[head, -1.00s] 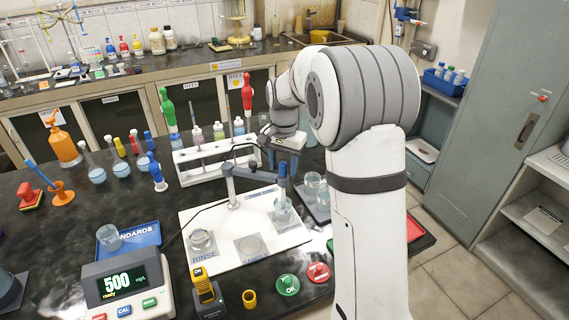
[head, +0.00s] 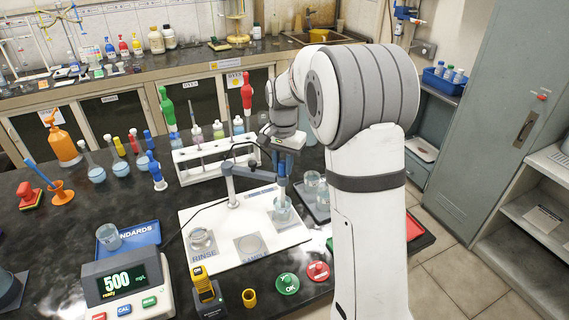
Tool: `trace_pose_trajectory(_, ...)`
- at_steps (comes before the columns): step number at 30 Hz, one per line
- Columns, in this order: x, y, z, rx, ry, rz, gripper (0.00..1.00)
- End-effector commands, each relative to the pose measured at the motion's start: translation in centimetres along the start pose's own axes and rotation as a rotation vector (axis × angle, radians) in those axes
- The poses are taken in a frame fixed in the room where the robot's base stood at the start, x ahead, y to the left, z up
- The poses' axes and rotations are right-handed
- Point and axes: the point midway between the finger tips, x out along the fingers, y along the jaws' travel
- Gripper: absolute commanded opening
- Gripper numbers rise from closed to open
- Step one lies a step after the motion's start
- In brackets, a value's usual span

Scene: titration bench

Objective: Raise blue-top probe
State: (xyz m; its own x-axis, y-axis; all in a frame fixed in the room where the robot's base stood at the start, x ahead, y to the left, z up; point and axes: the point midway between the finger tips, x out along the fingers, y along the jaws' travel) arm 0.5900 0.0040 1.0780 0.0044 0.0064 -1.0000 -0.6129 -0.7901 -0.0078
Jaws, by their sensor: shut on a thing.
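The blue-top probe (head: 282,184) stands upright in the head view, with its lower end in or just over a clear beaker (head: 282,212) at the right side of the white probe stand (head: 215,258). My gripper (head: 281,164) is around the probe's upper part and shut on it, coming down from above and behind. The jaws are small and partly hidden by my wrist, so the exact grip point is hard to see. The stand's grey arm (head: 250,172) reaches close to the probe.
A meter reading 500 (head: 125,283) stands front left. Glass beakers (head: 312,182) stand just right of the probe. A white rack with bottles (head: 205,163) is behind the stand. Green (head: 287,283) and red (head: 318,270) buttons lie in front.

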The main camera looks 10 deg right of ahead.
Motion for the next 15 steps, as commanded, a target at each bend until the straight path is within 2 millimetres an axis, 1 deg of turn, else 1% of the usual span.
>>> trace_pose_trajectory(4,-0.2,-0.1,0.0,0.000,0.001,-0.003,0.00)
trace_pose_trajectory(7,-1.1,-0.1,0.0,0.000,0.002,-0.004,0.00)
trace_pose_trajectory(11,-3.7,-0.2,0.0,0.000,0.003,-0.005,0.00)
trace_pose_trajectory(15,-6.7,-0.2,0.0,0.000,0.004,-0.006,0.00)
